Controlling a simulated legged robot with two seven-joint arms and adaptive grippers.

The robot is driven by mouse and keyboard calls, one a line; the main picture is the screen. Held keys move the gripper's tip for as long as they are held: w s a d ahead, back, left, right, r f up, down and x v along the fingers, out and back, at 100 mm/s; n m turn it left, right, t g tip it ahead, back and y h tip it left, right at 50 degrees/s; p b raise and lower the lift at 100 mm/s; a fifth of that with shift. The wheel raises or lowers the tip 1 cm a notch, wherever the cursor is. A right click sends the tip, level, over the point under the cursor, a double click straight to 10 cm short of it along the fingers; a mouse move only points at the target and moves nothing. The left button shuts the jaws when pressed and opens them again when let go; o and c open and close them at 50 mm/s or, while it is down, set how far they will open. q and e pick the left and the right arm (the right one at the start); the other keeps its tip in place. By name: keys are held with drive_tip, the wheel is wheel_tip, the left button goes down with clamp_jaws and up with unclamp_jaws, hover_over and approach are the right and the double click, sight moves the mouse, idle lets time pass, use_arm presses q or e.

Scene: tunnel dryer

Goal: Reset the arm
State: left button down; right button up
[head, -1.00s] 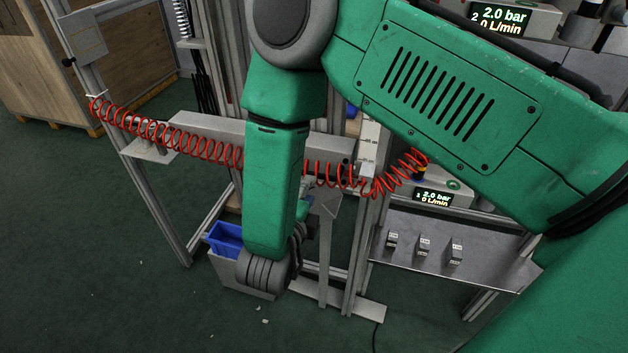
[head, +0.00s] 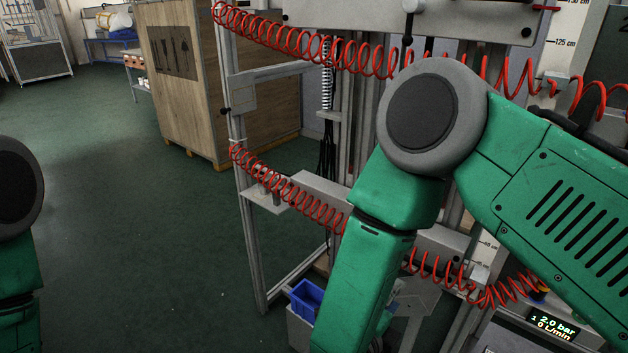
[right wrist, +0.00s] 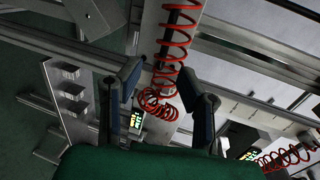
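My right arm (head: 395,195) crosses the right half of the head view, with its elbow up and forearm pointing down. Its hand is cut off or hidden at the bottom edge there. In the right wrist view my right gripper (right wrist: 163,78) shows two dark blue-grey fingers spread apart. Nothing is held between them; a red coiled hose (right wrist: 178,50) shows in the gap, apparently behind them. My left arm (head: 18,250) shows at the left edge of the head view, and its gripper is out of the picture.
The dryer's metal frame (head: 252,245) and red coiled hoses (head: 295,205) stand close behind my right arm. A blue bin (head: 305,298) sits low beside the forearm. A wooden crate (head: 170,110) stands farther back. Green floor (head: 130,220) lies open at left.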

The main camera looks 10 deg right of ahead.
drive_tip(key=s+d+f+n+g+y, duration=0.2)
drive_tip(key=s+f+n+y, duration=0.15)
drive_tip(key=f+n, duration=0.45)
drive_tip(key=s+d+f+n+g+y, duration=0.1)
drive_tip(key=s+d+f+n+y, duration=0.15)
drive_tip(key=f+n+y, duration=0.5)
drive_tip(key=s+d+f+n+g, duration=0.1)
drive_tip(key=s+n+g, duration=0.5)
drive_tip(key=s+n, duration=0.6)
drive_tip(key=s, duration=0.4)
drive_tip(key=shift+s+d+f+g, duration=0.25)
drive_tip(key=shift+s+d+g, duration=0.05)
drive_tip(key=shift+d+n+y, duration=0.2)
drive_tip(key=shift+n+y, duration=0.05)
drive_tip(key=shift+y, duration=0.05)
drive_tip(key=shift+w+f, duration=0.1)
drive_tip(key=shift+w, duration=0.05)
drive_tip(key=shift+a, duration=0.2)
